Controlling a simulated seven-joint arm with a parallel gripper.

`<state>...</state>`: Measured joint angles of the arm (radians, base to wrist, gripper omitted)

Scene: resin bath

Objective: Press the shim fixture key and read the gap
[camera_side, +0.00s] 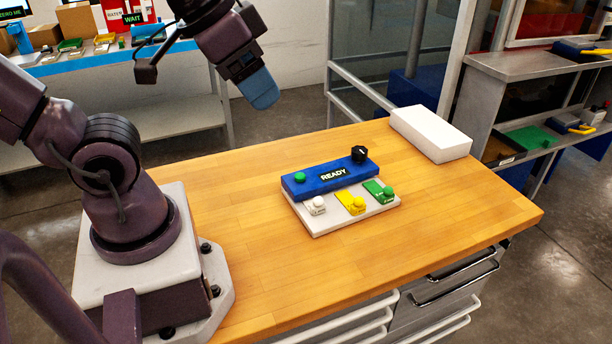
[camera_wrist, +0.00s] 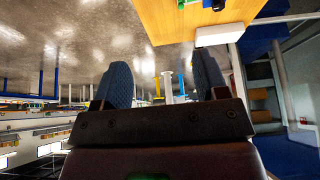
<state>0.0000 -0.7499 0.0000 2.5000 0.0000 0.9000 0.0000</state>
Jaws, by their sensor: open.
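The shim fixture is a white plate (camera_side: 316,223) on the wooden bench, with a blue box (camera_side: 299,192) along its back. The box's dark display (camera_side: 333,173) reads READY. A green button (camera_side: 300,177) sits at the box's left end and a black knob (camera_side: 359,153) at its right. In front lie a white key (camera_side: 316,206), a yellow key (camera_side: 350,202) and a green key (camera_side: 379,190), each with a knob. My gripper (camera_side: 262,92) is raised well above and behind the fixture, apart from it. In the wrist view my gripper (camera_wrist: 163,84) is open and empty.
A white block (camera_side: 430,134) lies at the bench's back right corner; it also shows in the wrist view (camera_wrist: 219,35). The wooden bench top (camera_side: 450,215) is clear around the fixture. Metal shelving (camera_side: 530,65) stands behind at right.

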